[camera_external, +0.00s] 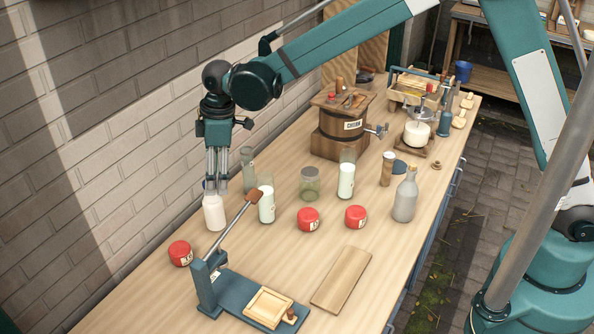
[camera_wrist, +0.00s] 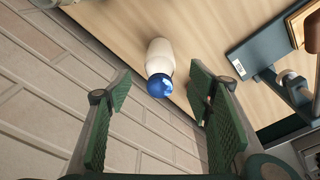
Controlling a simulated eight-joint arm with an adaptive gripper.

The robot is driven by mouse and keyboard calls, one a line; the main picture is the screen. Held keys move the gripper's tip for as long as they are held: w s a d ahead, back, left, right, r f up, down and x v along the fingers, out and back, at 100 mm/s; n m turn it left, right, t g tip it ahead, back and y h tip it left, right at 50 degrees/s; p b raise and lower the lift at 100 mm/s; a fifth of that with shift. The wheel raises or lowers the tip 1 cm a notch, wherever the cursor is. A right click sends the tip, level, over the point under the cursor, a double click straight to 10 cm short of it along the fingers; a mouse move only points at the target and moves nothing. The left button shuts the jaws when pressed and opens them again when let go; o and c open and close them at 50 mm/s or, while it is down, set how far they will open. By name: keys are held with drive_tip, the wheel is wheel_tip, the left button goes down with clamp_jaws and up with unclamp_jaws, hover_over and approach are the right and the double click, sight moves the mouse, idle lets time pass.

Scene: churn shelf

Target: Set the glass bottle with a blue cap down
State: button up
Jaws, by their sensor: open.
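The glass bottle with a blue cap (camera_external: 214,212) stands upright on the wooden table near its wall-side edge, and looks filled with something white. In the wrist view the blue cap (camera_wrist: 160,85) lies between my fingers, with the white bottle body (camera_wrist: 161,57) beyond it. My gripper (camera_external: 214,180) is above the bottle, pointing down, its fingers around the neck area. In the wrist view my gripper (camera_wrist: 158,112) is open, with clear gaps between both green pads and the cap. The fingers hide much of the neck and cap in the external view.
A blue lever press (camera_external: 240,290) stands in front of the bottle, its raised arm close by. Red-lidded jars (camera_external: 180,253) and milk glasses (camera_external: 266,204) stand around. A tall empty glass (camera_external: 248,170) is just behind. The brick wall (camera_external: 120,150) runs close alongside.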

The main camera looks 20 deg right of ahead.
drive_tip(key=shift+d, duration=0.1)
idle(0.5)
